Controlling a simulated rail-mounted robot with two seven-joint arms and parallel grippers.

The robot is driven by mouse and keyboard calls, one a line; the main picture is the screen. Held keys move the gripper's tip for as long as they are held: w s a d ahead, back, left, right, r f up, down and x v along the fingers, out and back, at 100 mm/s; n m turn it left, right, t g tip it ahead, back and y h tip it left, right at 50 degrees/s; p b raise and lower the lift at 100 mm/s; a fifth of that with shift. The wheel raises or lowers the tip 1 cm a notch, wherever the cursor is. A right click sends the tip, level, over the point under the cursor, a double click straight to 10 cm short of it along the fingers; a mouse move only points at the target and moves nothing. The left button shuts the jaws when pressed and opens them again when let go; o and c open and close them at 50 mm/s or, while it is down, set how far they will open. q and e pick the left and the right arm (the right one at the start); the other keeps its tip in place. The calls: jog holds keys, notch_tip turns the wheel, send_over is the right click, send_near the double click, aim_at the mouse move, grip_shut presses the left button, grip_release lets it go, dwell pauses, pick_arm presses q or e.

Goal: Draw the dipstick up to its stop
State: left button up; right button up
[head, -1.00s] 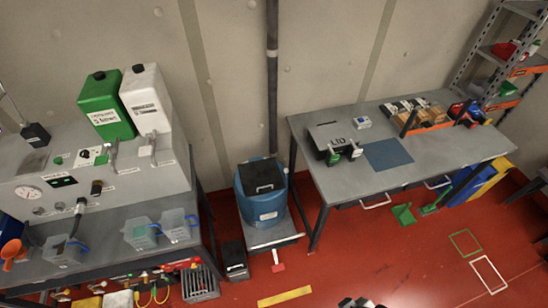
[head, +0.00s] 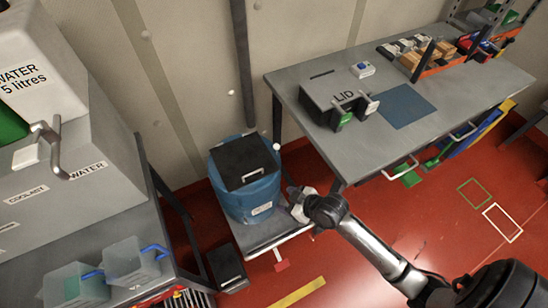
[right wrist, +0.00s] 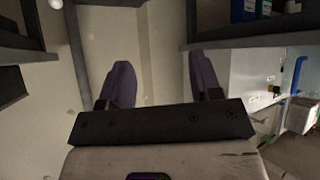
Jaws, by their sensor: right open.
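I cannot make out a dipstick for certain in either view. My right gripper (head: 293,194) is just right of the blue drum (head: 247,197) in the head view, near the right end of the low grey stand under the drum. I cannot tell whether it touches anything there. In the right wrist view the two dark purple fingers of this gripper (right wrist: 162,78) stand wide apart. Nothing is between them except pale wall behind. My left gripper is not in view.
The drum has a black lid (head: 243,161) and stands between the left bench with the coolant and water panel (head: 90,165) and the right workbench (head: 330,150). The workbench carries a LID box (head: 335,97) and a blue mat (head: 405,106).

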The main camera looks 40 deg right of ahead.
jog(key=w+d+f+t+b, duration=0.4)
jog(key=w+d+f+b, duration=0.5)
jog(key=f+b, duration=0.5)
jog(key=m+t+h+b, duration=0.2)
jog(key=t+h+b, duration=0.15)
jog(key=b, duration=0.85)
send_near(276, 147)
jog(key=shift+t+y, duration=0.35)
jog(key=w+b, duration=0.2)
jog(key=w, duration=0.1)
jog(key=w+f+b, duration=0.1)
jog(key=w, duration=0.3)
jog(key=w+d+f+b, duration=0.1)
jog(key=w+b, duration=0.1)
jog(key=w, duration=0.2)
jog(key=shift+b, duration=0.35)
jog(key=shift+w+b, duration=0.3)
jog(key=shift+w, duration=0.45)
jog(key=shift+r, duration=0.1)
jog(key=shift+c, duration=0.4)
grip_shut()
